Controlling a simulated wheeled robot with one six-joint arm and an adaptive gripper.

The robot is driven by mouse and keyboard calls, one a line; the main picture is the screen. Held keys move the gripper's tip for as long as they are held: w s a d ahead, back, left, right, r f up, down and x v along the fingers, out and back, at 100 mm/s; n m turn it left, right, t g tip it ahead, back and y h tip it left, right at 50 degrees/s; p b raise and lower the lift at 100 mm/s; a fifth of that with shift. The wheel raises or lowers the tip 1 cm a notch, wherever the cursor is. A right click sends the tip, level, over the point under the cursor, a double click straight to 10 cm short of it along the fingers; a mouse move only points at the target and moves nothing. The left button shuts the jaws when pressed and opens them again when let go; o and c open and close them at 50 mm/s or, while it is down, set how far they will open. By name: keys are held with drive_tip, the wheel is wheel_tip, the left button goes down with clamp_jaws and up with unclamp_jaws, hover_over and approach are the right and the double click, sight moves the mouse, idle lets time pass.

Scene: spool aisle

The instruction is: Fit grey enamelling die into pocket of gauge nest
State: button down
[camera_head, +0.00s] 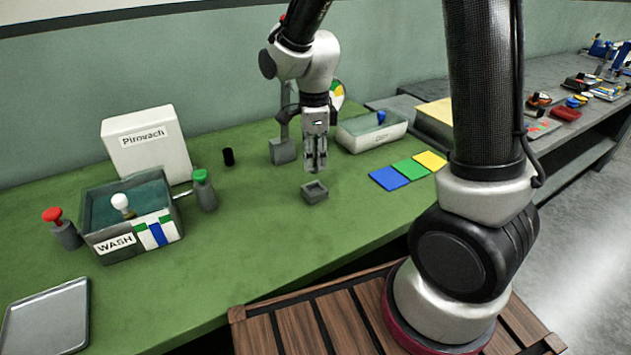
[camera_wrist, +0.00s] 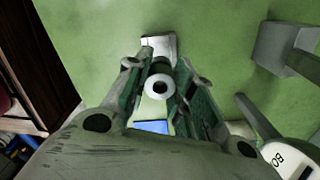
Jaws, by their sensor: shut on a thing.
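My gripper (camera_head: 316,166) points down over the green bench, its fingertips above and just behind the small grey gauge nest (camera_head: 315,194). The nest is a low square block with a dark square pocket facing up. In the wrist view my gripper (camera_wrist: 160,92) is shut on the grey enamelling die (camera_wrist: 161,79), a pale round piece with a dark centre hole. Part of the nest (camera_wrist: 158,42) shows beyond the die there; its pocket is mostly hidden. The die appears apart from the nest, but the gap is hard to judge. In the head view the die is too small to make out.
A grey stand (camera_head: 283,151) is close behind the gripper. A white bin (camera_head: 372,137) and blue, green and yellow cards (camera_head: 409,170) lie to the right. Bench in front of the nest is clear.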

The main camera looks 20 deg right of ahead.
wheel_tip(320, 180, down, 7)
drive_tip(key=shift+r, duration=0.2)
drive_tip(key=shift+f, duration=0.1)
drive_tip(key=c, duration=1.2)
unclamp_jaws()
wheel_tip(320, 180, up, 12)
drive_tip(key=shift+r, duration=0.15)
drive_tip(key=s+d+r+n+t, duration=0.2)
drive_tip(key=s+d+r+n, duration=0.4)
drive_tip(key=s+n, duration=0.3)
drive_tip(key=s+d+r+n+t, duration=0.2)
drive_tip(key=s+d+r+n, duration=0.4)
drive_tip(key=s+d+n, duration=0.3)
drive_tip(key=shift+s+n, duration=0.55)
drive_tip(key=shift+n, duration=0.55)
